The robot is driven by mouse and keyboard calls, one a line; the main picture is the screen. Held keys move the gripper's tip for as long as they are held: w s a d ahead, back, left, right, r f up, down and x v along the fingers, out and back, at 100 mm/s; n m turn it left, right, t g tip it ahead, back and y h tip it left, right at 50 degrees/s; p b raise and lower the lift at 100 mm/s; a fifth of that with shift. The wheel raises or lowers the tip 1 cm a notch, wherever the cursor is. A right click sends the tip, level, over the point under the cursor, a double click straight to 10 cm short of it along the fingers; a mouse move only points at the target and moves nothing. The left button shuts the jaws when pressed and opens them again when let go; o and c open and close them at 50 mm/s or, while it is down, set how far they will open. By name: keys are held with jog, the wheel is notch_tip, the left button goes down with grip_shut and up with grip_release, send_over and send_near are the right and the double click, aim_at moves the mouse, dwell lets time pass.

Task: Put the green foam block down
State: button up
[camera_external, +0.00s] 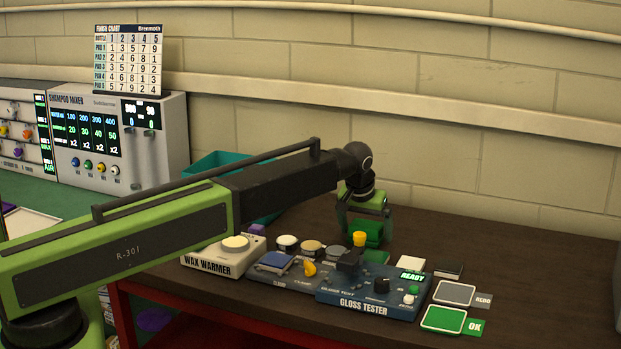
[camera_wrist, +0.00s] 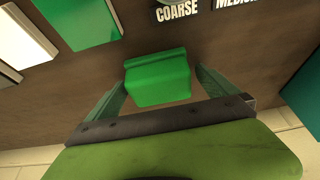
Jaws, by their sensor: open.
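The green foam block (camera_wrist: 157,78) lies between the two fingers of my gripper in the wrist view, with a thin gap visible at each side. In the external view the block (camera_external: 367,231) sits at the back of the dark bench, under my gripper (camera_external: 364,226). My gripper (camera_wrist: 160,85) is open around the block and points down. The block appears to rest on the bench top, though its underside is hidden. A second flat green piece (camera_external: 376,257) lies just in front of it; a green piece (camera_wrist: 80,20) also shows at the top of the wrist view.
The gloss tester (camera_external: 368,304) and wax warmer (camera_external: 222,262) stand in front. A white block (camera_external: 411,264) and a dark block (camera_external: 447,269) lie to the right. A teal bin (camera_external: 215,163) is behind my arm. The bench's back right (camera_external: 520,250) is clear.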

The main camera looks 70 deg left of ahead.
jog(key=shift+d+r+p, duration=0.1)
jog(key=shift+r+p, duration=0.45)
jog(key=p+v, duration=1)
jog(key=v, duration=0.1)
jog(key=shift+s, duration=0.1)
jog(key=s+d+f+m+g+h, duration=0.1)
jog(key=s+d+m, duration=0.2)
jog(key=s+d, duration=0.6)
jog(key=s+d+m+g+h, duration=0.1)
jog(key=s+d+m, duration=0.3)
jog(key=d, duration=0.8)
jog(key=s+d+f+m+g+h, duration=0.1)
jog(key=s+d+m, duration=0.1)
jog(key=s+d, duration=0.8)
jog(key=shift+w+d+f+b, duration=0.2)
jog(key=shift+w+f+b, duration=0.05)
jog(key=shift+f+b, duration=0.55)
jog(key=shift+w+d+f+b, duration=0.15)
jog(key=shift+w+f+b, duration=0.15)
jog(key=shift+f+b, duration=0.5)
jog(key=shift+w+d+f+b, duration=0.2)
jog(key=shift+w+f+b, duration=0.05)
jog(key=shift+f+b, duration=0.55)
